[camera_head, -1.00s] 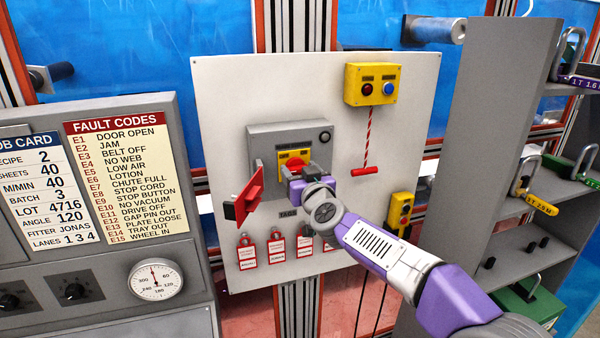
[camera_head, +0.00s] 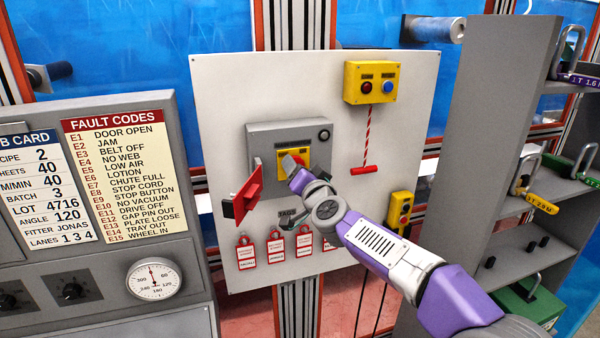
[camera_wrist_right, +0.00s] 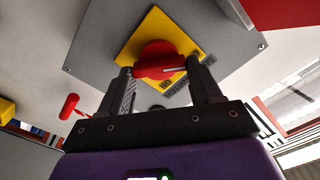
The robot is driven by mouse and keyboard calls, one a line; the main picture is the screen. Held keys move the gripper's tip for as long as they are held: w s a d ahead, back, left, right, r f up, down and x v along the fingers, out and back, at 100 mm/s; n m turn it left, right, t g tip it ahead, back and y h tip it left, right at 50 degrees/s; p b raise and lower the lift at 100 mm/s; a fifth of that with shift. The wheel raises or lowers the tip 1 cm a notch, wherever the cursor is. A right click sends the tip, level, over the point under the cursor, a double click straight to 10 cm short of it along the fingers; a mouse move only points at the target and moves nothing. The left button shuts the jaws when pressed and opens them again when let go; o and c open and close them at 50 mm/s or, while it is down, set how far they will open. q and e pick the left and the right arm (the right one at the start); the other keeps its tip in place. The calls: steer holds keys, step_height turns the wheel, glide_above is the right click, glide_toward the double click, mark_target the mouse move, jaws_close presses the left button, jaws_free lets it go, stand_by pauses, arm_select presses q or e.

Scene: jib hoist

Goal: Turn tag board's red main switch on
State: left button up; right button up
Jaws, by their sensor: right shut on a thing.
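The tag board (camera_head: 220,110) is a pale upright panel. A grey switch box (camera_head: 260,139) on it carries the red main switch (camera_head: 289,163) on a yellow plate. My right gripper (camera_head: 294,172) reaches it from the lower right. In the right wrist view, the gripper (camera_wrist_right: 165,80) has one finger on each side of the red switch knob (camera_wrist_right: 160,58) and is shut on it. The yellow plate (camera_wrist_right: 190,38) looks tilted there. In the head view my fingers hide part of the knob. My left gripper is not in view.
A red flap (camera_head: 249,190) sticks out at the box's lower left. Red tags (camera_head: 276,246) hang below. A red pull handle (camera_head: 361,170) hangs from a yellow button box (camera_head: 371,83). A grey shelf (camera_head: 450,130) stands right.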

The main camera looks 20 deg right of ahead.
steer(key=shift+f+m+b, duration=0.15)
steer(key=shift+m+b, duration=0.4)
steer(key=shift+m, duration=1.95)
steer(key=shift+f+m+b, duration=0.1)
steer(key=shift+m+b, duration=0.4)
steer(key=shift+m, duration=2)
steer(key=o, duration=1.1)
steer(key=shift+c, duration=0.2)
steer(key=shift+d, duration=0.1)
steer(key=s, duration=0.7)
steer(key=shift+s+b, duration=0.3)
steer(key=shift+b, duration=0.15)
steer(key=shift+d, duration=0.1)
